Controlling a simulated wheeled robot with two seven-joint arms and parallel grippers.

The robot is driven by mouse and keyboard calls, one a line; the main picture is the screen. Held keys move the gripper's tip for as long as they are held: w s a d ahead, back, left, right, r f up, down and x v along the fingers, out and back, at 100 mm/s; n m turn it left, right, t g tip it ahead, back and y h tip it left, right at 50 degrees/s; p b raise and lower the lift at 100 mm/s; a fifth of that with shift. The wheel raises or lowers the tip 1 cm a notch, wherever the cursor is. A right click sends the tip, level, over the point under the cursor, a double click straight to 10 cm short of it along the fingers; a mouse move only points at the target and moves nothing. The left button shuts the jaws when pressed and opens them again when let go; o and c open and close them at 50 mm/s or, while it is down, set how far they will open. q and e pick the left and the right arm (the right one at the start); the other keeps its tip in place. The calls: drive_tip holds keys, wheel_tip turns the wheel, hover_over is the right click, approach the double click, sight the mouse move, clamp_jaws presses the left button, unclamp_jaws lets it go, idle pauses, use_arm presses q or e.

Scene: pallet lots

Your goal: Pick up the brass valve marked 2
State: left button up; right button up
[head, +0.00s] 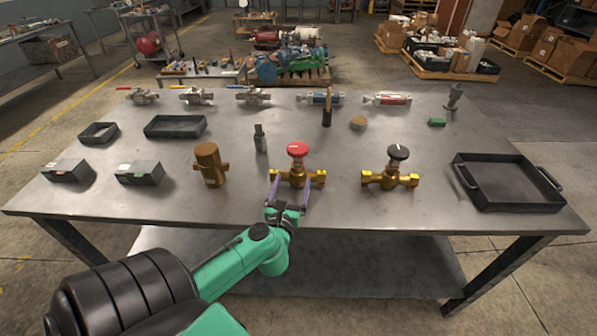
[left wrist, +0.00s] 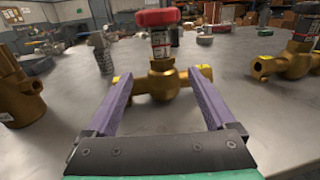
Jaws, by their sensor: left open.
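A brass valve with a red knob (head: 297,172) stands upright near the table's front edge. My left gripper (head: 289,192) is open at its near side, with its two purple fingers pointing at the valve body. In the left wrist view the red-knob valve (left wrist: 160,80) shows between and just beyond the fingertips (left wrist: 157,76); I cannot tell whether they touch it. A second brass valve with a black knob (head: 391,174) stands to the right, and its body also shows in the left wrist view (left wrist: 290,65). I cannot read a number on either valve. My right gripper is out of view.
A brass fitting (head: 210,163) stands left of the red-knob valve. Small dark boxes (head: 138,176) lie further left. A black tray (head: 508,183) is at the right. Several valves line the back edge. The table between the fitting and front edge is clear.

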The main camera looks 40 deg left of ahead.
sight(296, 172)
use_arm(q)
drive_tip(key=x, duration=0.6)
drive_tip(key=shift+w+a+f+p, duration=0.1)
drive_tip(key=shift+w+p, duration=0.2)
drive_tip(key=shift+w, duration=0.15)
drive_tip(key=shift+w+a+f, duration=0.15)
drive_tip(key=shift+w+f, duration=0.05)
drive_tip(key=shift+w, duration=0.1)
drive_tip(key=shift+s+r, duration=0.1)
drive_tip(key=shift+s, duration=0.05)
clamp_jaws()
drive_tip(key=shift+r, duration=0.1)
